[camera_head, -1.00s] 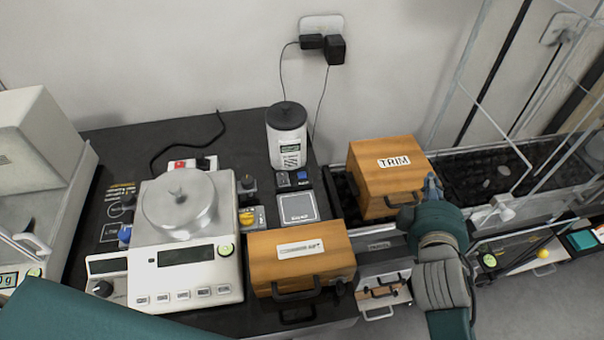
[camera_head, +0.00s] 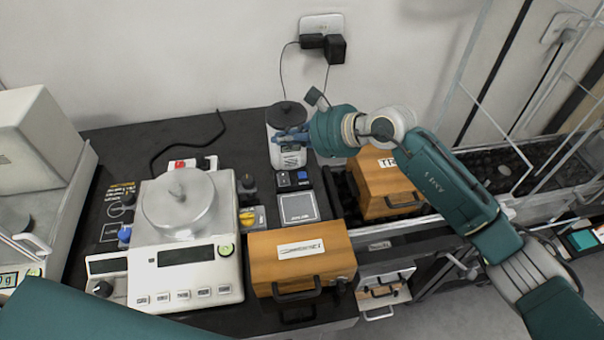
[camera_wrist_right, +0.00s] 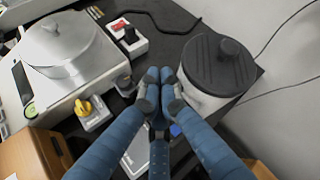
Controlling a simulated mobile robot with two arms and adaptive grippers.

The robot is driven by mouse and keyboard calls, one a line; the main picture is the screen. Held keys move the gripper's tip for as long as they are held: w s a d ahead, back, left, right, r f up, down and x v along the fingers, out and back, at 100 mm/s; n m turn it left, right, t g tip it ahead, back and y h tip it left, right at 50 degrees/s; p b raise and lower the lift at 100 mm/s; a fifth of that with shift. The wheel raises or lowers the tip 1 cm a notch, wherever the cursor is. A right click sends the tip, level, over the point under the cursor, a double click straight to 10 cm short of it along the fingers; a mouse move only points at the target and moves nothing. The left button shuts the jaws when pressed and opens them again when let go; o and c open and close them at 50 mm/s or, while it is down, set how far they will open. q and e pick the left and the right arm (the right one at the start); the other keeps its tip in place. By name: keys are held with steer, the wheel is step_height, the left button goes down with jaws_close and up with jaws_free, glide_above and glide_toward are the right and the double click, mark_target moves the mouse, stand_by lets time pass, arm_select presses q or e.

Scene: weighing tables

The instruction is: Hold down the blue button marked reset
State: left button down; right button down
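A small blue button (camera_head: 302,176) sits on a dark panel on the black bench, right of a dark button (camera_head: 283,179). Its marking is too small to read. A patch of blue shows between my fingers in the right wrist view (camera_wrist_right: 175,130); I take it to be this button. My right gripper (camera_head: 281,137) is above and behind the panel, in front of the white jar (camera_head: 287,157). In the right wrist view its blue fingertips (camera_wrist_right: 160,75) are together with nothing between them. My left gripper is out of view. Another blue knob (camera_head: 124,234) stands left of the balance.
The balance (camera_head: 186,257) with its metal pan cover stands to the left. A wooden box with a handle (camera_head: 302,255) is in front of the panel. A second wooden box (camera_head: 383,187) is under my right forearm. A yellow knob (camera_head: 247,217) is beside the balance.

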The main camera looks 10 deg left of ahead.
steer(key=w+d+f+h, duration=0.1)
steer(key=d+f+h, duration=0.1)
steer(key=d, duration=0.1)
steer(key=w+d+n, duration=0.1)
steer(key=shift+w+d+f+h, duration=0.15)
steer(key=shift+w+f+h, duration=0.15)
steer(key=shift+f+h, duration=0.1)
steer(key=shift+f, duration=0.7)
steer(key=b, duration=0.4)
glide_above(304, 177)
step_height(304, 177, down, 6)
steer(key=shift+d, duration=0.1)
steer(key=shift+f, duration=0.4)
steer(key=shift+w+f+b, duration=0.15)
steer(key=shift+f+b, duration=0.2)
steer(key=shift+b, duration=0.05)
steer(key=shift+r, duration=0.1)
